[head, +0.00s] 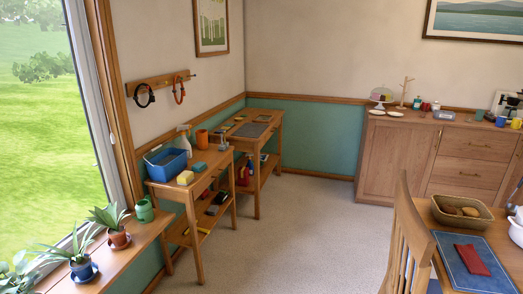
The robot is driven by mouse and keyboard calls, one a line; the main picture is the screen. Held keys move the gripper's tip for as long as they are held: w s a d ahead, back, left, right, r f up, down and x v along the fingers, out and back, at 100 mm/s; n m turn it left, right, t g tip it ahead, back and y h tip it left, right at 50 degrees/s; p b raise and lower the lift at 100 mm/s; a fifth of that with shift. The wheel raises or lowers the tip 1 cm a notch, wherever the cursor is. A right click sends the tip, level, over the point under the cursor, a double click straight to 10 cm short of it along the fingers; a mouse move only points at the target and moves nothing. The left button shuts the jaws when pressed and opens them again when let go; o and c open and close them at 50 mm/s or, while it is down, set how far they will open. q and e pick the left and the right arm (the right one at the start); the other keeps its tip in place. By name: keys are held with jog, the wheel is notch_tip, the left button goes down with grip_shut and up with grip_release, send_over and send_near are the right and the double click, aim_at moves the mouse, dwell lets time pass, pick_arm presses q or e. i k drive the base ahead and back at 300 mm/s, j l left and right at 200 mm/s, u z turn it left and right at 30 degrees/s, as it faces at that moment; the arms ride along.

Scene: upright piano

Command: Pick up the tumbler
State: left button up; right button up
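No single thing is clearly the tumbler at this size. Cup-like candidates are an orange cylindrical vessel (202,139) on the near side table, and a small teal cup (479,115) and a yellow cup (516,123) on the wooden sideboard at the right. All look upright, and nothing touches them from my side. Neither of my grippers shows in the head view.
The near side table (211,157) also bears a blue basin (165,163), a spray bottle (184,139) and sponges. Potted plants (117,234) line the window sill. A chair (405,240) and dining table (447,278) stand front right. The carpet (300,225) between is clear.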

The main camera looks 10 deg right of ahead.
aim_at(423, 110)
jog(key=i+z, duration=0.15)
jog(key=i, duration=0.4)
jog(key=i+z, duration=0.15)
jog(key=i, duration=0.4)
jog(key=i+j+z, duration=0.15)
jog(key=i, duration=0.4)
jog(key=i+j+z, duration=0.2)
jog(key=i, duration=0.35)
jog(key=i+z, duration=0.2)
jog(key=i, duration=0.35)
jog(key=i+z, duration=0.15)
jog(key=i, duration=0.4)
jog(key=i+z, duration=0.2)
jog(key=i, duration=0.4)
jog(key=i+j+z, duration=0.15)
jog(key=i, duration=0.4)
jog(key=j, duration=0.1)
